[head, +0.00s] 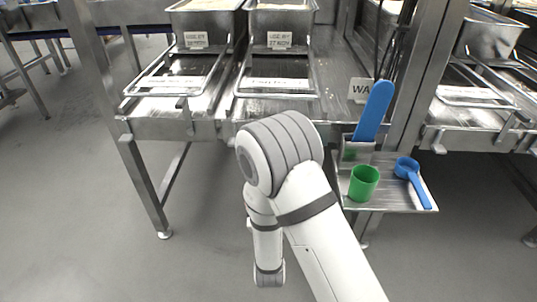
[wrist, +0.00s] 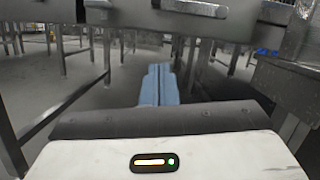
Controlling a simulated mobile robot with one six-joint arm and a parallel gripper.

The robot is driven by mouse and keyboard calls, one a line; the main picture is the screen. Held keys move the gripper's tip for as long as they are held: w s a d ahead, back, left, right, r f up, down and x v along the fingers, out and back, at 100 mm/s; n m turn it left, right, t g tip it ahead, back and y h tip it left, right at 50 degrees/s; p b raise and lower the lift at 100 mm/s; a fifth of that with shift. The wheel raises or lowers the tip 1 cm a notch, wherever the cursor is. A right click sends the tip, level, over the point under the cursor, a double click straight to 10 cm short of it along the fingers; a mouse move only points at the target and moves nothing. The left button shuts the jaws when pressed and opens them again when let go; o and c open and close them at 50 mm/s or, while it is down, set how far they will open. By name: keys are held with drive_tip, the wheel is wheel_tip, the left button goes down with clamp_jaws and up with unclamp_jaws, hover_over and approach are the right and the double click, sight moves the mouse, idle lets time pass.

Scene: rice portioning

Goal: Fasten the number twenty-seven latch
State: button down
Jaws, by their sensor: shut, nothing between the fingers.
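No number twenty-seven can be read on any latch in either view. Small metal fittings, which may be latches, sit on the front rail of the steel bench in the head view, one at the left (head: 185,108) and one at the right (head: 437,142). My gripper (wrist: 158,72) shows in the wrist view as two blue fingers pressed together with nothing between them. It points under the benches, over open grey floor, and touches nothing visible. In the head view my arm hides the gripper.
Two steel pans (head: 281,25) stand behind wire-framed lids (head: 275,87) on the bench. A side shelf (head: 400,200) holds a green cup (head: 363,183), a blue scoop (head: 408,170) and a blue paddle (head: 374,110). Bench legs (head: 146,185) stand left. Floor at left is clear.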

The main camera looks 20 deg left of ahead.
drive_tip(key=w+a+r+b, duration=0.3)
drive_tip(key=w+r, duration=0.3)
drive_tip(key=w, duration=0.3)
drive_tip(key=shift+a+r+b, duration=0.15)
drive_tip(key=shift+a+b, duration=0.05)
drive_tip(key=shift+b, duration=0.1)
